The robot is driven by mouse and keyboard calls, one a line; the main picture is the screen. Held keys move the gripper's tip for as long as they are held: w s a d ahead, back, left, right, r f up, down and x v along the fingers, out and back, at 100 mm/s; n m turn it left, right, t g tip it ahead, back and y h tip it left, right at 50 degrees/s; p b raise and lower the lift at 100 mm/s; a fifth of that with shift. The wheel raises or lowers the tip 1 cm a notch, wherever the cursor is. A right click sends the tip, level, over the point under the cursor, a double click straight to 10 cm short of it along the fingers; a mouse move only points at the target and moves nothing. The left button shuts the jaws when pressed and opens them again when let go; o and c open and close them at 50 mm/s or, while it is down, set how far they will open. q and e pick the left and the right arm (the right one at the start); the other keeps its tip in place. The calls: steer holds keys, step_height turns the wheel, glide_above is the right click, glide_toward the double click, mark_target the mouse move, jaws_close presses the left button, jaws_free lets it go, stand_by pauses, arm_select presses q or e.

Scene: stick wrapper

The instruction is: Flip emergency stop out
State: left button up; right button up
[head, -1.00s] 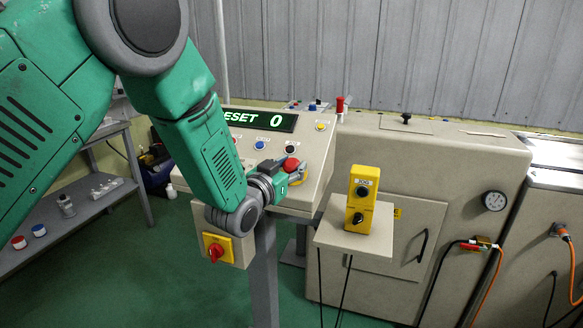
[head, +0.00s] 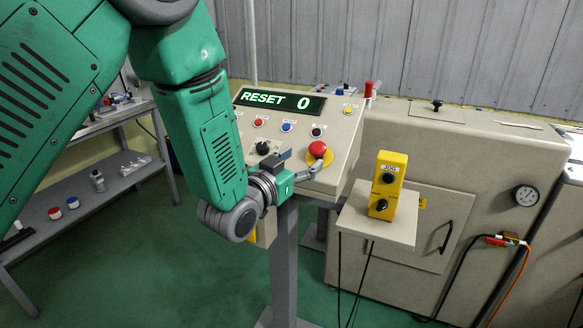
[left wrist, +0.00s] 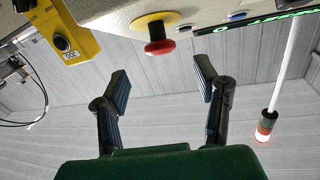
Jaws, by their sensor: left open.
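The emergency stop, a red mushroom button (head: 317,149) on a yellow round base, sits at the lower right of the sloped beige control panel (head: 340,135). It also shows in the left wrist view (left wrist: 159,47), upside down at the top middle. My left gripper (head: 292,168) is open and empty, just below and left of the button in the head view. In the left wrist view its two fingers (left wrist: 162,78) stand apart, with the button between and beyond them. I see no contact with the button. My right gripper is not in view.
A yellow control box (head: 388,185) stands on a small shelf (head: 375,225) to the right. The panel carries a display (head: 280,100) reading "RESET 0" and several small buttons. A large beige machine (head: 455,150) fills the right; a grey shelf (head: 90,215) stands left.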

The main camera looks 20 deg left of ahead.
arm_select(q)
steer(key=shift+v, duration=2.2)
steer(key=shift+f, duration=0.15)
steer(key=s+a+f+n+g+y+b, duration=0.15)
steer(key=s+f+g, duration=0.4)
steer(key=f, duration=0.75)
steer(key=s+a+f+g+y+b, duration=0.1)
steer(key=s+a+f+g, duration=0.15)
steer(key=s+f, duration=0.8)
steer(key=s+a+f+n+g+y+b, duration=0.1)
steer(key=s+a+f+g, duration=0.1)
steer(key=s+f+g, duration=0.7)
steer(key=s+f, duration=0.5)
steer(key=s, duration=0.5)
steer(key=shift+f, duration=0.25)
steer(key=shift+w, duration=0.2)
